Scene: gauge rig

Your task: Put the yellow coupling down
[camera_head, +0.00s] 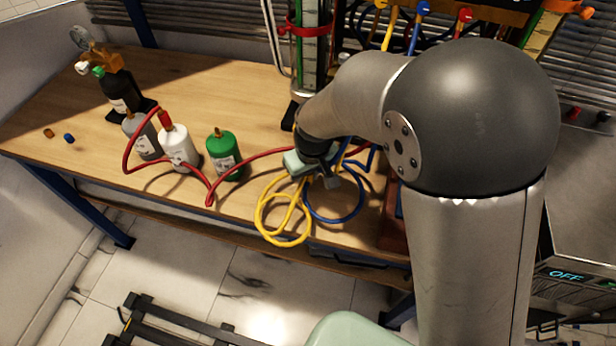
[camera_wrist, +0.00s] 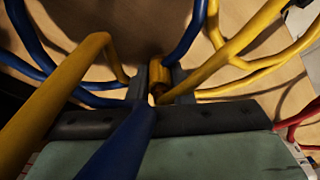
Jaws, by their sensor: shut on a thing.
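My gripper (camera_head: 326,180) is low over the front of the wooden bench, partly hidden by my arm in the head view. In the wrist view my gripper (camera_wrist: 158,84) is shut on the yellow coupling (camera_wrist: 158,74), a small yellow cylinder between the two dark fingers. In the head view the coupling is too hidden to make out. Yellow hose (camera_head: 283,238) and blue hose (camera_head: 340,219) loop around and below the gripper. In the wrist view hoses cross close in front of the gripper; whether the coupling touches the bench cannot be told.
A green bottle (camera_head: 223,155), a white bottle (camera_head: 178,147) and a grey bottle (camera_head: 140,137) stand left on the bench (camera_head: 80,100), with a red hose (camera_head: 250,160) running past them. Small orange (camera_head: 48,132) and blue (camera_head: 69,138) pieces lie far left, with bare wood around.

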